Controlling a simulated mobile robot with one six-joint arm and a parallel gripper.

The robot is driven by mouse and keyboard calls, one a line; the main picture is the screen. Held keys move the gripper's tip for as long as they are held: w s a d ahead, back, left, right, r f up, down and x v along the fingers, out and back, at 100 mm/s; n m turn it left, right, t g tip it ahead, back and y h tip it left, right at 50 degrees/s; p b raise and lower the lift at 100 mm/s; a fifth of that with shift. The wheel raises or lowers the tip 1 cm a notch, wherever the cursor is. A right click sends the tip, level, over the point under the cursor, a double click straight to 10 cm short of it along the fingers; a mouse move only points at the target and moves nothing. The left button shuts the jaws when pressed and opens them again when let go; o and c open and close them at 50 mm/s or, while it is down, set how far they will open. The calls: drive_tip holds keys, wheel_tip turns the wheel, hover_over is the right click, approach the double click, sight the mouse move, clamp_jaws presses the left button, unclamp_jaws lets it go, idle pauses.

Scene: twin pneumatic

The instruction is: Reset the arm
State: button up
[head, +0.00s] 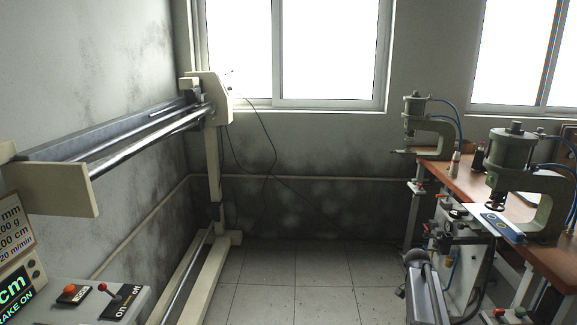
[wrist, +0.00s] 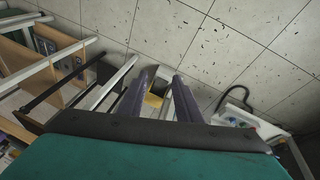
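In the wrist view, my gripper (wrist: 159,76) shows as two dark grey fingers standing apart, with a clear gap between them. Nothing is held in the gap. The fingers point over the tiled floor, and a small yellowish thing shows behind them; I cannot tell what it is. A teal surface with a dark edge fills the bottom of this view. In the head view I cannot clearly make out my gripper. A grey metallic part at the lower right there may belong to my arm, but I cannot tell.
Two pneumatic presses (head: 512,150) (head: 427,128) stand on a brown workbench (head: 463,180) at the right. A roller frame (head: 130,140) stands at the left, with a control box (head: 100,298) below it. The tiled floor (head: 290,285) between is clear. A cable hangs by the window.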

drive_tip(key=s+a+f+n+g+y, duration=0.1)
drive_tip(key=s+a+f+n, duration=0.2)
drive_tip(key=s+a+f, duration=0.55)
drive_tip(key=s+a+f+n+g, duration=0.1)
drive_tip(key=s+a+f+n, duration=0.1)
drive_tip(key=s+a+f, duration=0.7)
drive_tip(key=s+a+f+n+y, duration=0.1)
drive_tip(key=s+a+f+n, duration=0.4)
drive_tip(key=s+a, duration=0.2)
drive_tip(key=s+a+f+n+g+y, duration=0.1)
drive_tip(key=s+a+f+n, duration=0.5)
drive_tip(key=s, duration=0.6)
drive_tip(key=shift+s+a+f+g, duration=0.25)
drive_tip(key=shift+s+a+g, duration=0.05)
drive_tip(key=shift+a, duration=0.15)
drive_tip(key=shift+d, duration=0.1)
